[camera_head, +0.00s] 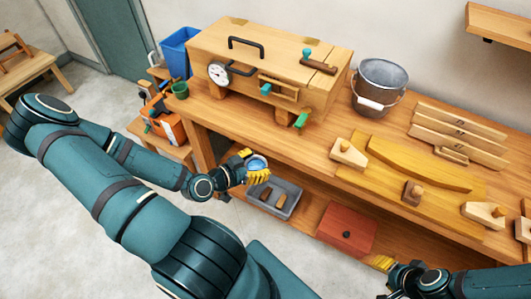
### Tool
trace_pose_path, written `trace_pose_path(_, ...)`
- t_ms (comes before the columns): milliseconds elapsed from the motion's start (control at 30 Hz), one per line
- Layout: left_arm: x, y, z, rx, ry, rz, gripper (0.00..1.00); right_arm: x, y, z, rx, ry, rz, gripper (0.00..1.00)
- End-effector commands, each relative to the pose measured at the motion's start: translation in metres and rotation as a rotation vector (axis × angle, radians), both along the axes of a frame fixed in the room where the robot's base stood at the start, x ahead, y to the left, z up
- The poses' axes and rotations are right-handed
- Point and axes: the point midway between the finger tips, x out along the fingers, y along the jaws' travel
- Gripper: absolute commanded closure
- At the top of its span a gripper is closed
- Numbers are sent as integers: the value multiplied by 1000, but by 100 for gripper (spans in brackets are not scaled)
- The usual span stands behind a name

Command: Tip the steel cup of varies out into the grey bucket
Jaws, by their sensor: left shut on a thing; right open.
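My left gripper (252,168) is in front of the bench's front edge, left of centre. It is shut on a small steel cup (257,162), which looks roughly upright, with something bluish at its mouth. The yellow fingers hide part of the cup, and its contents are too small to make out. The grey bucket (379,87) stands upright on the bench at the back, right of the wooden box, with its handle hanging at the front. The cup is well to the left and front of the bucket. My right gripper (384,263) is open and empty at the lower right.
A large wooden box (255,60) with a dial and handles stands on the workbench (317,147) left of the bucket. Wooden planes (349,153) and curved boards lie to the right. A grey tray (276,197) and red box (346,229) sit on the lower shelf.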

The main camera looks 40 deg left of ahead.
Motion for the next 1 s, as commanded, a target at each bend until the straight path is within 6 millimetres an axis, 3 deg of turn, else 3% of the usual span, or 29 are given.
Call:
trace_pose_path(567, 0, -3, 0, 0, -2, -13, 76, -1, 0, 1, 1, 0, 1, 53)
trace_pose_path(767, 33, -25, 2, 1, -5, -82, 76, -2, 0, -6, 1, 4, 4, 53)
trace_pose_path(1000, 85, -74, 12, 3, -7, -193, 76, -4, 1, -18, 1, 9, 7, 53)
